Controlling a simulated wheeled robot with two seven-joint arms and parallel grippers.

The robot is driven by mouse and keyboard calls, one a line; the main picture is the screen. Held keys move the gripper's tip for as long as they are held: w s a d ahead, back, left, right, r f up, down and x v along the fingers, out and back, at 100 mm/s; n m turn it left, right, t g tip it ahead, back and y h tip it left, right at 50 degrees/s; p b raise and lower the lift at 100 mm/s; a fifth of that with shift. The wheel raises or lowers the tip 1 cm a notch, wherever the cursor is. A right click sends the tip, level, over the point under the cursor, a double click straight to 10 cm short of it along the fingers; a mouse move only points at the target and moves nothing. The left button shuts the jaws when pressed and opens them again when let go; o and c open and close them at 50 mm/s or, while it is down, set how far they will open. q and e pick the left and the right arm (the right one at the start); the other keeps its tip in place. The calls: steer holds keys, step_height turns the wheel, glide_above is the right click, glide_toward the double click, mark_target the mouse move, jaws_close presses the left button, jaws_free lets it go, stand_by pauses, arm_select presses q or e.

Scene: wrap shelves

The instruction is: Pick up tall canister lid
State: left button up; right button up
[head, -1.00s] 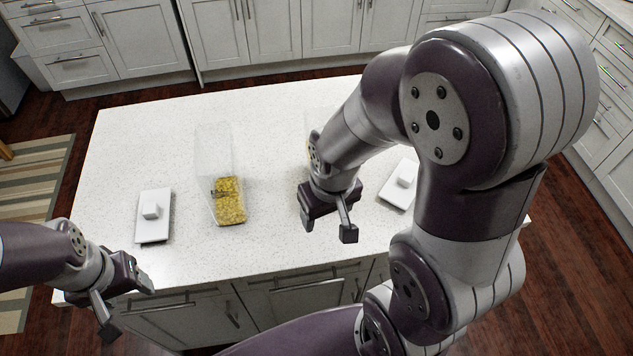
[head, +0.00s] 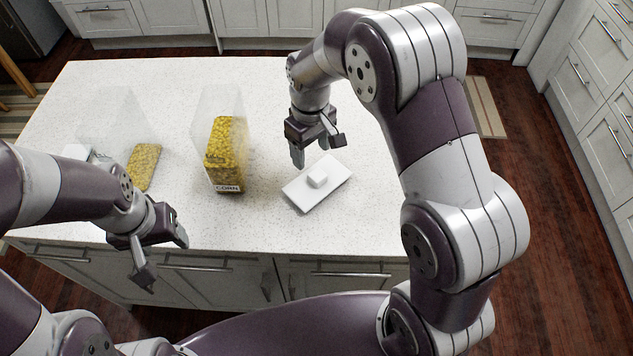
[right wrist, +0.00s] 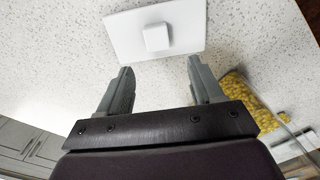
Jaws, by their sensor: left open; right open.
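A flat white lid (head: 335,172) with a small square knob lies on the counter to the right of the tall canister (head: 211,135). The canister is clear, stands upright and is partly filled with yellow corn behind a CORN label. My right gripper (head: 316,147) is open and empty above the counter, just behind the lid. The right wrist view shows the lid (right wrist: 186,22) just beyond the open fingers (right wrist: 157,75), its knob roughly centred between them. My left gripper (head: 164,257) is open and empty in front of the counter's near edge. A second white lid (head: 77,151) is partly hidden by my left arm.
A second clear canister (head: 110,115) with yellow contents (head: 145,165) stands at the left, partly behind my left arm. Cabinets surround the island.

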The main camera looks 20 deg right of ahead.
mark_target(314, 171)
steer(key=f, duration=0.2)
steer(key=f+p, duration=0.1)
steer(key=f, duration=0.3)
steer(key=shift+s+d, duration=0.25)
steer(key=shift+s, duration=0.05)
steer(key=shift+w+f, duration=0.1)
steer(key=shift+f, duration=0.1)
steer(key=c, duration=1.2)
jaws_close()
steer(key=shift+r, duration=0.15)
